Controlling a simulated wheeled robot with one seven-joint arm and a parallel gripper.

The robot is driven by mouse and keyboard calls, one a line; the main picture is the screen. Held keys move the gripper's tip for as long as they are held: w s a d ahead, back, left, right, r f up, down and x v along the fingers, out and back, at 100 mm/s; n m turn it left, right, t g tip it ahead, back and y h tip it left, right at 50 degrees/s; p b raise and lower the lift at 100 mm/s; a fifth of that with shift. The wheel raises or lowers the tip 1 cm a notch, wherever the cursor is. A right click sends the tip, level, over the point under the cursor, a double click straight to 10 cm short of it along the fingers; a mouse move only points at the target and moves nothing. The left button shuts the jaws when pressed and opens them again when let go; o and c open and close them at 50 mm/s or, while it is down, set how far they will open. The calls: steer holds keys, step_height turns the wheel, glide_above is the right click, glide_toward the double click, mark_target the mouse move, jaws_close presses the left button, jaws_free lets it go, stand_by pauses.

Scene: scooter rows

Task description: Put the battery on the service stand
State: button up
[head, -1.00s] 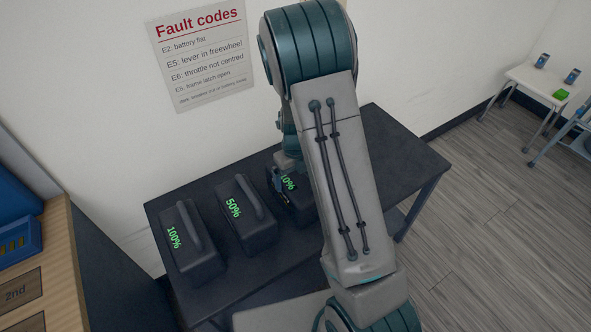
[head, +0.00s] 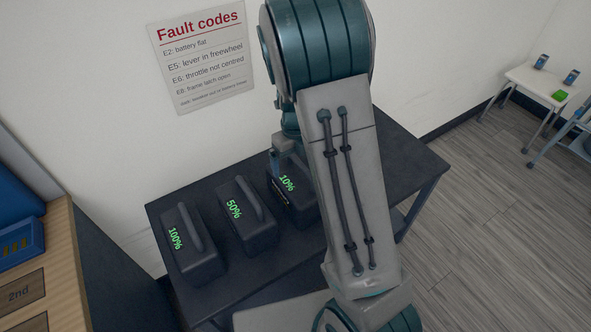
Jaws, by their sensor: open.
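Three black batteries with top handles stand upright in a row on a dark table (head: 385,180). They are the 100% battery (head: 190,250), the 50% battery (head: 248,220) and the 10% battery (head: 297,205), each with green figures. My gripper (head: 281,172) is open at the back of the 10% battery, close to its handle end. My arm hides the right part of that battery, and I cannot tell whether the fingers touch it. I see nothing marked as the service stand; I cannot tell whether this table is it.
A wooden surface with a "2nd" label (head: 24,290) and a blue bin (head: 20,240) is at the left. A fault-code sheet (head: 200,55) hangs on the wall. A white table (head: 535,80) stands far right. The dark table's right end is clear, and so is the floor beyond.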

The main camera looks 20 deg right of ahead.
steer(key=s+r+n+t+y, duration=0.1)
steer(key=s+r+n, duration=0.8)
steer(key=r+n, duration=0.5)
steer(key=s+r+n+t+h, duration=0.1)
steer(key=s+r+n, duration=0.1)
steer(key=s+n, duration=0.9)
steer(key=n, duration=0.7)
steer(key=shift+s+r+t, duration=0.2)
steer(key=shift+s+t, duration=0.1)
